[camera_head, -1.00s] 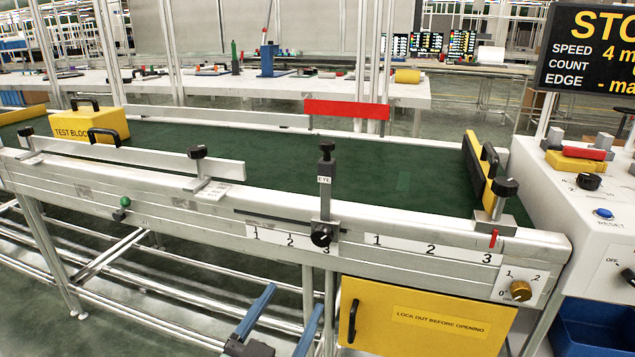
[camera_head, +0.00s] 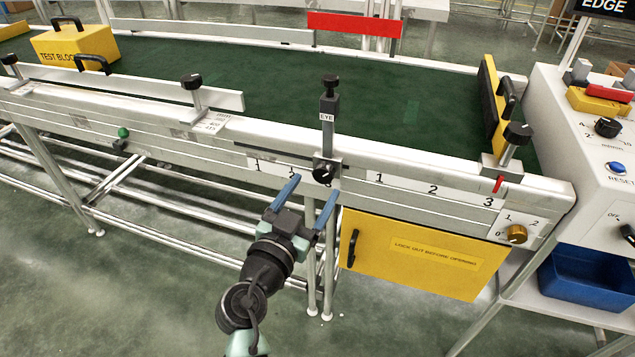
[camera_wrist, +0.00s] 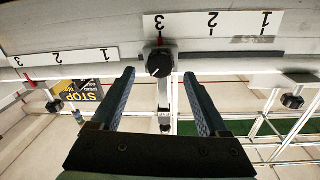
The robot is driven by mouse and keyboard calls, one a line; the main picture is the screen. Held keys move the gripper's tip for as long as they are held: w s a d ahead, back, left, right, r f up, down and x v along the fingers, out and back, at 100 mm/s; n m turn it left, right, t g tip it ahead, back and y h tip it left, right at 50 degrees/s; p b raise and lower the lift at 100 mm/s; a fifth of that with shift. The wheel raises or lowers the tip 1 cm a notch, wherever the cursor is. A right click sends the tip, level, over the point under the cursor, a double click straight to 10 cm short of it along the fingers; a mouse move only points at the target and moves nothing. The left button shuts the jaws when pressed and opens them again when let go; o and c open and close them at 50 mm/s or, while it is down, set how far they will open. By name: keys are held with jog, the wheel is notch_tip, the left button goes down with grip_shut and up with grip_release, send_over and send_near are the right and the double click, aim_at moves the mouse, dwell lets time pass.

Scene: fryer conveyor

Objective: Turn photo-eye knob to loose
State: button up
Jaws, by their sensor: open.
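The photo-eye knob (camera_head: 324,173) is a round black knob on the grey clamp of the photo-eye post (camera_head: 329,112), which bears an EYE label. It sits on the conveyor's front rail, at the right end of the left 1-2-3 scale (camera_head: 275,168). My gripper (camera_head: 310,193) is open and empty, its two blue fingers pointing at the rail just below and in front of the knob. In the wrist view, my gripper (camera_wrist: 162,85) has its fingers apart, with the knob (camera_wrist: 159,63) between and beyond their tips. Contact with the knob cannot be seen.
A yellow lockout door (camera_head: 415,252) hangs under the rail at right, beside a brass knob (camera_head: 516,234). A white control box (camera_head: 590,140) stands at far right above a blue bin (camera_head: 590,278). A yellow test block (camera_head: 75,43) lies on the green belt (camera_head: 255,78).

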aim_at(322, 177)
jog(key=shift+x, duration=1.5)
jog(key=shift+c, duration=0.3)
grip_shut()
